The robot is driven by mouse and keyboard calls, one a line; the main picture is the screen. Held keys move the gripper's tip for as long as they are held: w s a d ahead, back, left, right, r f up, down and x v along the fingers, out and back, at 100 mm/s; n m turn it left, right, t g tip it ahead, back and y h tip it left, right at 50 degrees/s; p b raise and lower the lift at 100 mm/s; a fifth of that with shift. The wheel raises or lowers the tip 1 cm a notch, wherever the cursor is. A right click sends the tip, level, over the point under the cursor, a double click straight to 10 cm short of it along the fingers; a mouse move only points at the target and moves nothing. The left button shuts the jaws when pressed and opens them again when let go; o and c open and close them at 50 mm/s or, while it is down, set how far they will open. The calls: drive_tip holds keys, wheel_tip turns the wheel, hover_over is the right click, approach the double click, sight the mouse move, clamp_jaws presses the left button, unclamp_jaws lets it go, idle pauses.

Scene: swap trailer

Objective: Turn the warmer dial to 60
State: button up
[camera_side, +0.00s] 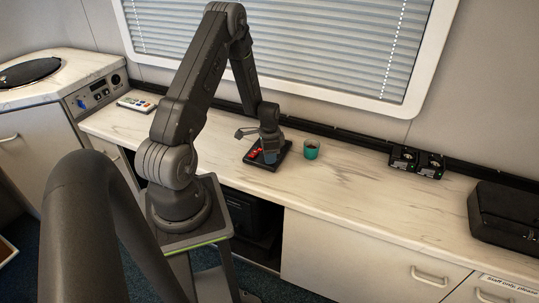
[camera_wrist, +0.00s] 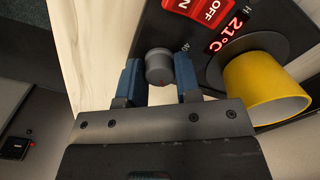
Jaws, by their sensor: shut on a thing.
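The warmer (camera_side: 252,161) is a black slab on the counter, with red parts on its top. In the wrist view, its face (camera_wrist: 203,70) carries a red ON/OFF switch (camera_wrist: 205,10) and a red display (camera_wrist: 226,36) reading 21°C. The warmer dial (camera_wrist: 159,64) is a small grey round knob. A printed mark that looks like 40 lies just beside it. My gripper (camera_wrist: 158,76) has its blue fingers on both sides of the dial, shut on it. In the side view my gripper (camera_side: 270,150) is down over the warmer, hiding the dial.
A yellow cup (camera_wrist: 265,88) stands on the warmer's round plate, close to my right finger in the wrist view. A teal cup (camera_side: 311,149) stands right of the warmer.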

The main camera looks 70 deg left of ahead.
drive_tip(key=o, duration=0.9)
drive_tip(key=shift+o, duration=0.2)
wheel_tip(320, 180, up, 14)
idle(0.4)
drive_tip(key=w+d+r+t+y, duration=0.1)
drive_tip(key=w+d+r, duration=0.1)
drive_tip(key=d+r, duration=0.7)
drive_tip(key=s+d+r+t, duration=0.1)
drive_tip(key=s+d+r, duration=0.3)
drive_tip(key=d, duration=0.3)
drive_tip(key=s+d+r+n+t, duration=0.1)
drive_tip(key=s+d+r+t, duration=0.1)
drive_tip(key=d, duration=0.5)
drive_tip(key=s+d+r+n+t+h, duration=0.1)
drive_tip(key=s+d+r, duration=0.4)
drive_tip(key=d, duration=0.2)
drive_tip(key=shift+s+r+t, duration=0.3)
drive_tip(key=shift+r, duration=0.05)
